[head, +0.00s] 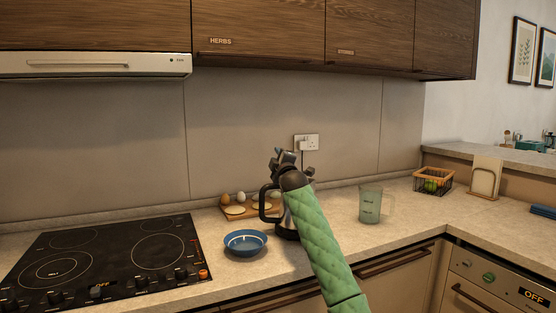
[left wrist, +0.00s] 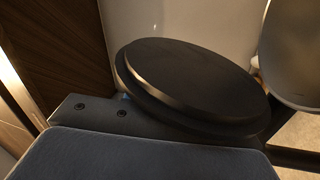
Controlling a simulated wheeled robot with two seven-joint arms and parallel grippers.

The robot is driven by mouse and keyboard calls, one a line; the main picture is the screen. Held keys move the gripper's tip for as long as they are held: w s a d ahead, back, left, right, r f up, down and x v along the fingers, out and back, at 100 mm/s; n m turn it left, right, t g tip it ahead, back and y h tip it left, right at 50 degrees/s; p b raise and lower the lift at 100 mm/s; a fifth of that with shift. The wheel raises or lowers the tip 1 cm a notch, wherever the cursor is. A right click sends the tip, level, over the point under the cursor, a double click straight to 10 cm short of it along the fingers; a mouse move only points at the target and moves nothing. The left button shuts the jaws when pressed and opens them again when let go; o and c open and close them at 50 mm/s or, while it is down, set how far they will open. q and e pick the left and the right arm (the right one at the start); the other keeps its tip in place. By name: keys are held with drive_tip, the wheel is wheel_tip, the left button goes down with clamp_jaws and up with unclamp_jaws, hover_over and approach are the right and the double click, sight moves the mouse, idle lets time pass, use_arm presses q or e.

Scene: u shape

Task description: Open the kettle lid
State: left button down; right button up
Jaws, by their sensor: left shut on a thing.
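The kettle (head: 286,229) stands on the counter, mostly hidden behind my green-sleeved arm; its dark handle (head: 263,203) shows on the left. My left gripper (head: 283,160) is above the kettle's top. In the left wrist view a round black lid (left wrist: 190,80) lies tilted right at the gripper's dark finger (left wrist: 100,112). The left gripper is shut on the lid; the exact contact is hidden. A grey, rounded metal surface (left wrist: 290,50), probably the kettle body, shows at the right of the lid. My right gripper is not in view.
A blue bowl (head: 245,243) is left of the kettle, before a board (head: 231,212) with eggs. A green measuring jug (head: 370,204) stands to the right. The black hob (head: 110,262) is at left. A wire basket (head: 433,180) is farther right. Wall cabinets (head: 260,30) hang above.

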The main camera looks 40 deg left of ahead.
use_arm(q)
drive_tip(key=c, duration=1.1)
unclamp_jaws()
drive_tip(key=b+v, duration=0.1)
drive_tip(key=v, duration=0.6)
drive_tip(key=shift+s+d+f, duration=0.15)
drive_tip(key=shift+s+d, duration=0.05)
drive_tip(key=shift+d, duration=0.1)
use_arm(e)
drive_tip(key=f, duration=0.3)
drive_tip(key=shift+s+d+f+t, duration=0.1)
drive_tip(key=shift+s+f+t, duration=0.1)
drive_tip(key=shift+s+t, duration=0.1)
